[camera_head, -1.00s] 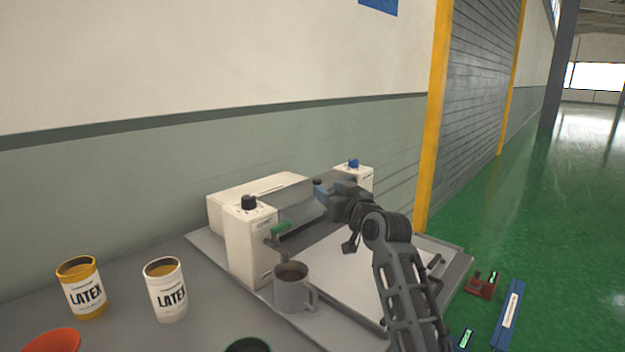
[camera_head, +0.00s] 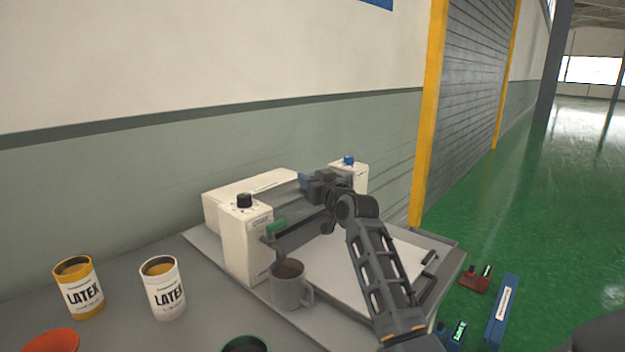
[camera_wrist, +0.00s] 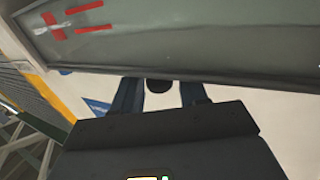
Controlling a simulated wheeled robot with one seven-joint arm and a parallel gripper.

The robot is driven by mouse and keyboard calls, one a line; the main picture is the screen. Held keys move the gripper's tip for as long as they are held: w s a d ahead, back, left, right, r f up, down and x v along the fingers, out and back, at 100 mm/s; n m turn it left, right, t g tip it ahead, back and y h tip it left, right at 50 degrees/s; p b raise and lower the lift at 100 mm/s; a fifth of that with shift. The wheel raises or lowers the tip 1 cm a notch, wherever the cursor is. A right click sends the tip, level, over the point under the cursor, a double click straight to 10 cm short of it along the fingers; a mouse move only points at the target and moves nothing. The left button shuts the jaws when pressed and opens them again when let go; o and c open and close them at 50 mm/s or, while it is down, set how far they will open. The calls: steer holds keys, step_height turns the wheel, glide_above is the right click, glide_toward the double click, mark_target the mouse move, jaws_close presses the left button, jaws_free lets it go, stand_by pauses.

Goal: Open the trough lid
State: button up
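The machine with the trough (camera_head: 251,187) stands on the table against the wall, with a white end box on each side. A grey, slightly see-through panel, apparently the trough lid (camera_head: 265,203), spans between the boxes. It fills the top of the wrist view (camera_wrist: 200,40), with red marks at its upper left. My gripper (camera_head: 304,181) is at the right part of this panel, close to the right box. In the wrist view its two blue fingers stand apart, with a small dark round piece (camera_wrist: 158,86) between them. Their tips end at the panel edge; contact is unclear.
Two paint cans (camera_head: 80,288) (camera_head: 163,288) stand at left. A white sheet (camera_head: 350,262) lies on the tray under my arm. Boxes (camera_head: 476,278) lie at lower right.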

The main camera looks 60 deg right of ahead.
jaws_close()
steer(key=shift+r, duration=0.1)
stand_by(0.4)
